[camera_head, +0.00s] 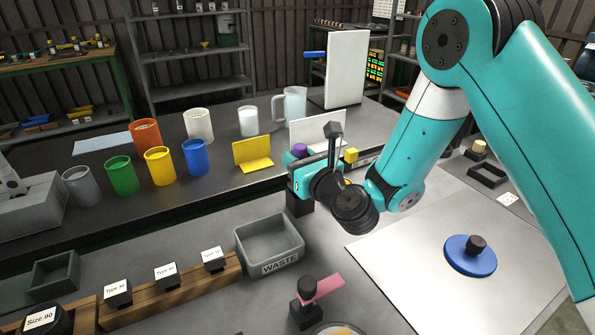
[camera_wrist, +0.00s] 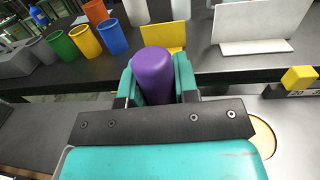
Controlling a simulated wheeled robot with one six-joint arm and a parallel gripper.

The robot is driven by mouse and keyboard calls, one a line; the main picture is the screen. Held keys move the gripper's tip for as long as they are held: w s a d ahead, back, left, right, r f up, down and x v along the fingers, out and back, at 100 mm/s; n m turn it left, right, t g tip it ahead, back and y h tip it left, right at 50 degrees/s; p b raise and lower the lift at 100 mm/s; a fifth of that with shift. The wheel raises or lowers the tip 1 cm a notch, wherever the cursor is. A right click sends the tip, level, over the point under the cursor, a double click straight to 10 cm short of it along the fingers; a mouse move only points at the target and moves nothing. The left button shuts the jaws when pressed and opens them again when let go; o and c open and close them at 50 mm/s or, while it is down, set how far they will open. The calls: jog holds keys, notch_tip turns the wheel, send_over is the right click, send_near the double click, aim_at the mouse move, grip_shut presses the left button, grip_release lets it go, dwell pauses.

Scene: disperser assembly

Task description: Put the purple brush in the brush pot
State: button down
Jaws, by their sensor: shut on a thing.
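The purple brush (camera_wrist: 154,75) shows as a rounded purple end between my gripper's two teal fingers (camera_wrist: 157,88), which are shut on it. In the head view a small purple part (camera_head: 300,149) shows at my gripper (camera_head: 298,168), above the near edge of the dark bench; the rest of the brush is hidden. Several cups stand on the bench left of my gripper: grey (camera_head: 83,186), green (camera_head: 122,175), yellow (camera_head: 160,166), blue (camera_head: 195,157), orange (camera_head: 146,133) and white (camera_head: 199,124). I cannot tell which vessel is the brush pot.
A yellow folded card (camera_head: 253,153) and a white card (camera_head: 317,132) stand near my gripper. A clear jug (camera_head: 293,104) and a glass (camera_head: 248,121) stand behind. A grey WASTE bin (camera_head: 269,243) and a pink-handled tool (camera_head: 320,288) are in front.

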jog(key=shift+f, duration=0.2)
jog(key=c, duration=0.9)
grip_release()
jog(key=shift+o, duration=0.2)
